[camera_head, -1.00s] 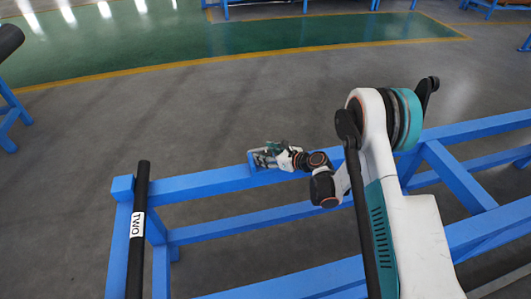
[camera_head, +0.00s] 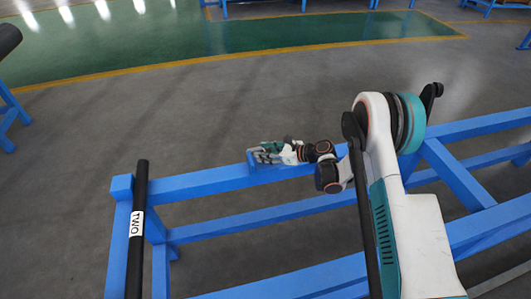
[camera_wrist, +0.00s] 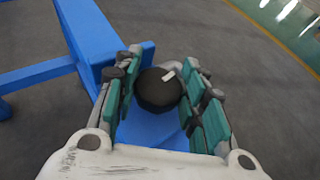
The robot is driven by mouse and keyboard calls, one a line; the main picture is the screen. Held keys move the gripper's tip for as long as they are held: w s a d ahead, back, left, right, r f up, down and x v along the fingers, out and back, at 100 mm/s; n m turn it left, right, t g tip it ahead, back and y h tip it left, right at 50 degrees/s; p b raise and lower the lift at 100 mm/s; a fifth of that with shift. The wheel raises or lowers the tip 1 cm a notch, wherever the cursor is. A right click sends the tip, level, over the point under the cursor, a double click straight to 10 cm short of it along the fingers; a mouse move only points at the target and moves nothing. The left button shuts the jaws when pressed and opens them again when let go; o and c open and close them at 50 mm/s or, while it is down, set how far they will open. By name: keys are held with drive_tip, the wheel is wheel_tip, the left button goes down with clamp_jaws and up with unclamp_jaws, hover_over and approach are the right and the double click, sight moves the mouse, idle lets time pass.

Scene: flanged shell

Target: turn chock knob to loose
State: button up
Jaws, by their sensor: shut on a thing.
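The chock knob (camera_wrist: 158,88) is a round black knob with a small white mark on its top, seen in the wrist view. It sits by the blue frame, over a blue surface. My gripper (camera_wrist: 158,82) has its teal-padded fingers on both sides of the knob and is shut on it. In the head view my gripper (camera_head: 265,153) is at the far blue beam (camera_head: 205,182), and the knob is too hidden there to make out. The white mark points up and to the right in the wrist view.
A black bar with a white "TWO" label (camera_head: 137,223) stands across the left end of the blue frame. Lower blue rails (camera_head: 245,217) run alongside the beam. Grey floor (camera_head: 200,110) beyond the beam is clear.

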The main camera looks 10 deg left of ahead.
drive_tip(key=n+g, duration=0.6)
drive_tip(key=g, duration=0.1)
drive_tip(key=shift+n+g+h, duration=0.3)
idle(0.3)
drive_tip(key=o, duration=1.1)
drive_tip(key=v, duration=1.2)
drive_tip(key=shift+f, duration=0.1)
